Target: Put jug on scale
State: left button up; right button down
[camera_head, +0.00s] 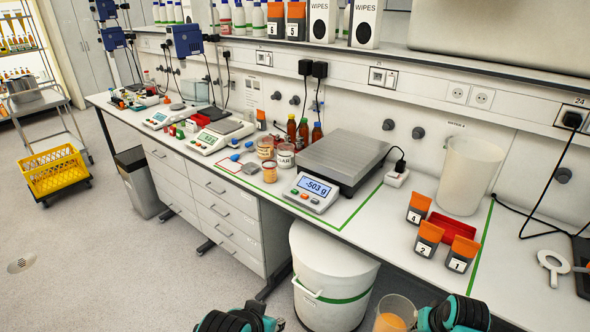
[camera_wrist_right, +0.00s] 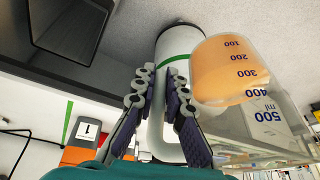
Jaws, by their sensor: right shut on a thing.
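The clear jug with orange juice (camera_wrist_right: 232,68) and printed blue volume marks fills the right of the right wrist view. My right gripper (camera_wrist_right: 160,82) is shut on its handle (camera_wrist_right: 162,135). In the head view, the jug (camera_head: 394,314) shows at the bottom edge, in front of the bench and beside my right wrist, partly cut off. The scale (camera_head: 345,158) stands on the bench with a bare grey plate. Its display (camera_head: 313,189) reads -503 g. A part of my left arm shows at the bottom of the head view; its gripper fingers do not show.
A white lidded bin (camera_head: 333,275) stands below the bench front. A large pale pitcher (camera_head: 468,172), a red tray (camera_head: 452,227) and several numbered orange-topped blocks (camera_head: 428,237) stand right of the scale. Jars (camera_head: 285,156) and bottles stand to its left. Green tape borders the scale area.

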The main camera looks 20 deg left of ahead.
aim_at(339, 156)
jog(key=i+j+z, duration=0.1)
jog(key=j, duration=0.4)
jog(key=i+j+z, duration=0.1)
jog(key=i+j, duration=0.2)
jog(key=j, duration=0.25)
jog(key=i+j, duration=0.15)
jog(key=j, duration=0.4)
jog(key=i+j+z, duration=0.15)
jog(key=j, duration=0.35)
jog(key=i+j+z, duration=0.1)
jog(key=j, duration=0.45)
jog(key=i+j+z, duration=0.1)
jog(key=j, duration=0.5)
jog(key=i+j+z, duration=0.1)
jog(key=j, duration=0.45)
jog(key=i+j+z, duration=0.1)
jog(key=j, duration=0.5)
jog(key=i, duration=0.05)
